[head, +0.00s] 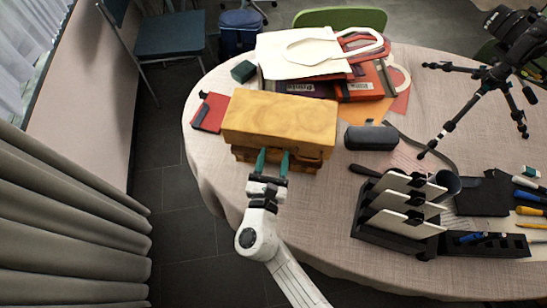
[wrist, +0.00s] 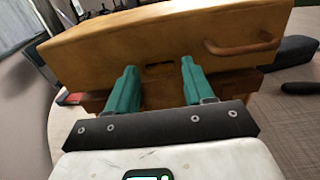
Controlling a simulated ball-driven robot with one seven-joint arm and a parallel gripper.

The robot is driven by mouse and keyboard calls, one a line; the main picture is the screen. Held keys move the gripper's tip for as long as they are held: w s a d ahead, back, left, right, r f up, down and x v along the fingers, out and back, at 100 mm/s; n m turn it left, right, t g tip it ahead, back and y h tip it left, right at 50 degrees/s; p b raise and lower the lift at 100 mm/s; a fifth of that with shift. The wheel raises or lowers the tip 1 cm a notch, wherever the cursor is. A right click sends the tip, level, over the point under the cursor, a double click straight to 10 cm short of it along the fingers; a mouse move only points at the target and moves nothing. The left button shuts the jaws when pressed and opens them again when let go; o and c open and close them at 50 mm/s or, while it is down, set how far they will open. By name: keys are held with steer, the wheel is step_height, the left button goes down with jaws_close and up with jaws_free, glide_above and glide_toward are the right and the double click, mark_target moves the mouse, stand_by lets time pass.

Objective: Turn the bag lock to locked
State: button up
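A tan-orange leather bag (head: 280,118) lies on the round table, and its front faces my gripper. It also fills the top of the wrist view (wrist: 110,45). My gripper (head: 273,158) is at the bag's front side, with its two teal fingers apart and nothing visible between them. In the wrist view, a small dark slot-like fitting (wrist: 160,69) shows on the bag's front, between the fingertips. It may be the lock; its turned position is too small to tell. A brown curved handle (wrist: 243,46) sits to the right. I cannot tell whether the fingers touch the bag.
A black rack with light panels (head: 405,210) stands right of my arm. A dark case (head: 371,137) lies right of the bag, and a red notebook (head: 211,112) lies left. Tote bags (head: 300,50) lie behind it. A camera tripod (head: 490,78) stands far right.

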steer(key=c, duration=0.9)
steer(key=shift+f+m+b, duration=0.15)
steer(key=shift+m+b, duration=0.15)
steer(key=shift+b, duration=0.2)
steer(key=m+b, duration=0.3)
steer(key=b, duration=0.1)
steer(key=shift+f+m+b, duration=0.2)
steer(key=shift+m+b, duration=0.15)
steer(key=shift+m, duration=0.05)
steer(key=m+b, duration=0.4)
steer(key=b, duration=0.1)
steer(key=m+b, duration=0.9)
steer(key=shift+r+m+b, duration=0.25)
steer(key=shift+m+b, duration=0.05)
